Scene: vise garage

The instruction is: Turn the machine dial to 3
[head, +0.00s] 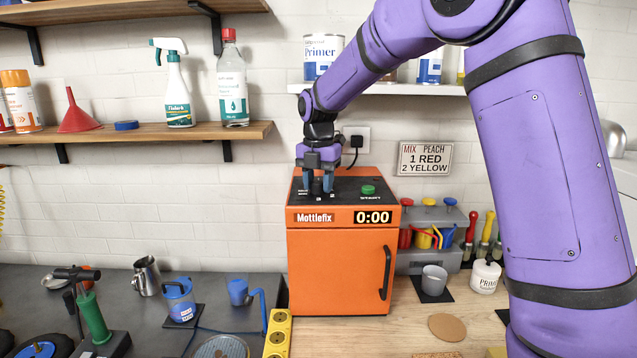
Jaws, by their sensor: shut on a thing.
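The orange machine (337,269), labelled Mottlefix, stands against the tiled wall with its door shut. Its display (374,217) reads 0:00. Its dark top panel carries a green START button (368,190) and, at the left, a dark dial (317,187). My gripper (318,188) points down over the top panel and is shut on the dial. The fingers hide most of the dial and part of the markings around it, so I cannot read its setting.
A shelf (420,89) with cans runs behind my arm. A grey rack (432,215) with red, yellow and blue pots stands right of the machine. A grey cup (434,279) and a white pot (485,277) are on the wooden bench. A yellow power strip (278,334) lies at front left.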

